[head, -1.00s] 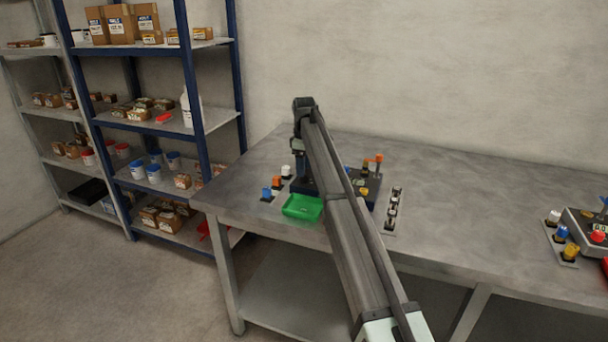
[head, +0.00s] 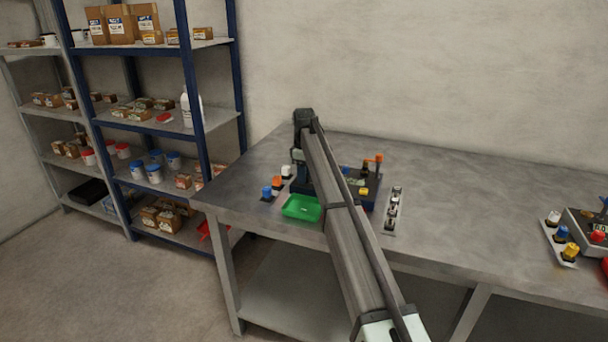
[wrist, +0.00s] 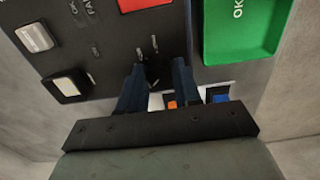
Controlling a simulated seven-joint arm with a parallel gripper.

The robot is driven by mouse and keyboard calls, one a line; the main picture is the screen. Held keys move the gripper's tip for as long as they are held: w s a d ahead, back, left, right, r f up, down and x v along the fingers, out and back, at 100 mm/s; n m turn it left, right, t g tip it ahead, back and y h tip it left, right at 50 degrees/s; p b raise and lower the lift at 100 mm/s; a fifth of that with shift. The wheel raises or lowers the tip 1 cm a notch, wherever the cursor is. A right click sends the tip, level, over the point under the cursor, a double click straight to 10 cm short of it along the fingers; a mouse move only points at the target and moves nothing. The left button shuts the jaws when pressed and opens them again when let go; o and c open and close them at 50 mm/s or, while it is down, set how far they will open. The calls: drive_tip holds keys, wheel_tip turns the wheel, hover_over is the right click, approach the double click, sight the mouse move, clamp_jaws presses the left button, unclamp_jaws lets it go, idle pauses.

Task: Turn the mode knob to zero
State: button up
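A dark control panel (wrist: 105,50) fills the upper left of the wrist view. A small dark knob (wrist: 157,72) shows on it, with short pale marks beside it; I take it to be the mode knob, but its pointer is hard to read. My gripper (wrist: 159,66) has its two blue-grey fingers apart, one on each side of the knob. I cannot tell whether they touch it. In the head view the dark blue unit (head: 368,203) is on the bench, partly hidden by my arm, and the knob is not visible.
A green tray (head: 300,207) marked OK lies beside the panel. White, orange (head: 277,182) and blue (head: 266,192) knobs stand to its left. A strip of small parts (head: 393,208) lies right of the unit. A second unit stands far right; the bench between is clear.

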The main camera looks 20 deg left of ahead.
drive_tip(key=c, duration=0.5)
drive_tip(key=m, duration=0.6)
drive_tip(key=shift+m, duration=0.3)
drive_tip(key=m, duration=1.3)
drive_tip(key=shift+m, duration=0.3)
drive_tip(key=m, duration=0.6)
drive_tip(key=shift+m, duration=0.3)
